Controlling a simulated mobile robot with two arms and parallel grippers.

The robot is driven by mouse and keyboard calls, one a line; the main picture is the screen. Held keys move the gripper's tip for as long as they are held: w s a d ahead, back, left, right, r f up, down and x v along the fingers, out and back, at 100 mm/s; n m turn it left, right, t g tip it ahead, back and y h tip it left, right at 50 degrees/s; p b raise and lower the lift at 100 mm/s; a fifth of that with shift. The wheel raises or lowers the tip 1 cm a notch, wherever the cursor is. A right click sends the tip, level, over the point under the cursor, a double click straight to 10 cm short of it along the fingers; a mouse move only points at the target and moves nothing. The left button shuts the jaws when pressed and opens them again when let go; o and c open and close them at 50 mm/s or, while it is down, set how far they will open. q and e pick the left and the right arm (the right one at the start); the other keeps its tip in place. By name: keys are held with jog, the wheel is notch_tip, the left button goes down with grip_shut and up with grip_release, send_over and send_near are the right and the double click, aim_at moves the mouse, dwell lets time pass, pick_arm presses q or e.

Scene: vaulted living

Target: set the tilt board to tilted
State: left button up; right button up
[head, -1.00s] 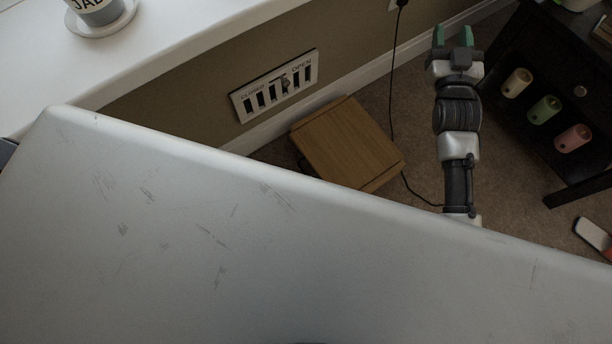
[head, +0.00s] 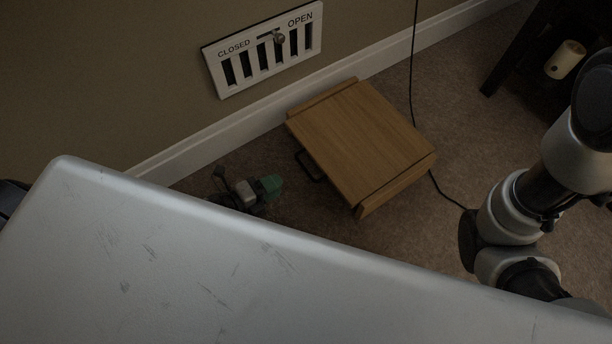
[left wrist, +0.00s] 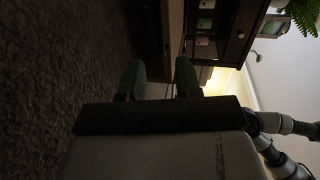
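The tilt board (head: 365,140) is a brown wooden panel with raised strips at two opposite ends. It sits on the carpet by the wall, and I cannot tell its angle from above. A dark handle (head: 308,168) sticks out from its left side. My left gripper (head: 270,188) has green fingertips and is low near the carpet, left of the handle and apart from it. In the left wrist view the left gripper (left wrist: 158,78) is open, with a visible gap between its fingers. My right arm comes in at the right; its gripper is out of view.
A wall vent (head: 265,48) marked CLOSED and OPEN is above the skirting board. A black cable (head: 413,70) runs down behind the board. A dark cabinet (left wrist: 238,25) shows in the left wrist view. The large pale surface in front hides part of the floor.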

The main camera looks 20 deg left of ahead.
aim_at(306, 170)
pick_arm(q)
jog(key=b+x, duration=0.4)
jog(key=x, duration=0.5)
jog(key=shift+w+d+f, duration=0.1)
jog(key=shift+w+d, duration=0.05)
jog(key=shift+w, duration=0.1)
jog(key=shift+w+d+b, duration=0.3)
jog(key=shift+w+b, duration=0.05)
grip_shut()
